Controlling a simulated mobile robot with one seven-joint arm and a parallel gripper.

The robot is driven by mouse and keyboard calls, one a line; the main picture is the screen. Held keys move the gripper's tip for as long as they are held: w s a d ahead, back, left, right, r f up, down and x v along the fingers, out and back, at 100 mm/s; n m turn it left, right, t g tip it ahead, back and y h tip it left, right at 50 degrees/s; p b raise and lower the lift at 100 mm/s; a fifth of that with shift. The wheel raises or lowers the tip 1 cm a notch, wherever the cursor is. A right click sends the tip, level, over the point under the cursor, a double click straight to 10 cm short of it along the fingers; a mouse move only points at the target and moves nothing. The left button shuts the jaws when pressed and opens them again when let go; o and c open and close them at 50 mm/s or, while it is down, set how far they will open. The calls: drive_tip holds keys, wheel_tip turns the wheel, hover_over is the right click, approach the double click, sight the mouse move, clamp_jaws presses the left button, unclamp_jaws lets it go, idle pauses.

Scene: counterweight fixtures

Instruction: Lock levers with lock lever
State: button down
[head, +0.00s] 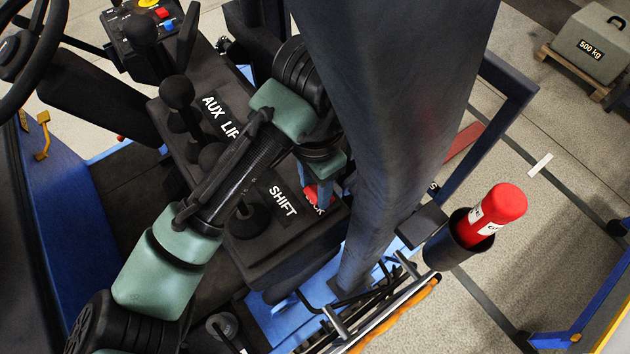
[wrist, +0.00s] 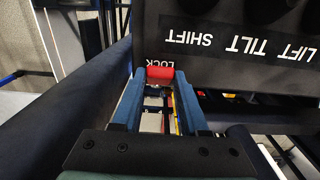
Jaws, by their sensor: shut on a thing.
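The red lock lever (wrist: 160,72) shows in the wrist view at the edge of the black lever console (wrist: 222,62), beside the printed word LOCK. My gripper (wrist: 160,80) has its two blue fingers on either side of the lever's red end and is shut on it. In the head view, my gripper (head: 317,192) points down at the console's right front corner. A small part of the red lever (head: 311,194) shows there between the fingers. The lever's lower part is hidden. Black-knobbed control levers (head: 177,92) stand on the console, behind labels AUX, LIFT and SHIFT.
My arm crosses above the console. A large dark column-like shape (head: 385,90) blocks the view to the right. A red extinguisher (head: 500,205) sits in a black holder at the right. The steering wheel (head: 25,50) is at the upper left. A 500 kg weight (head: 590,45) stands far off.

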drive_tip(key=shift+s+a+f+t+h+b, duration=0.15)
drive_tip(key=shift+f+h+b, duration=0.15)
drive_tip(key=shift+b, duration=0.2)
drive_tip(key=shift+s+a+f+t+h+b, duration=0.15)
drive_tip(key=shift+f+h+b, duration=0.1)
drive_tip(key=shift+b, duration=0.2)
drive_tip(key=shift+s+a+f+t+h+b, duration=0.15)
drive_tip(key=shift+t+h+b, duration=0.35)
drive_tip(key=shift+b, duration=0.45)
drive_tip(key=shift+a+h+b, duration=0.15)
drive_tip(key=shift+h+b, duration=0.1)
drive_tip(key=shift+b, duration=0.05)
drive_tip(key=shift+r, duration=0.2)
drive_tip(key=shift+c, duration=2.1)
unclamp_jaws()
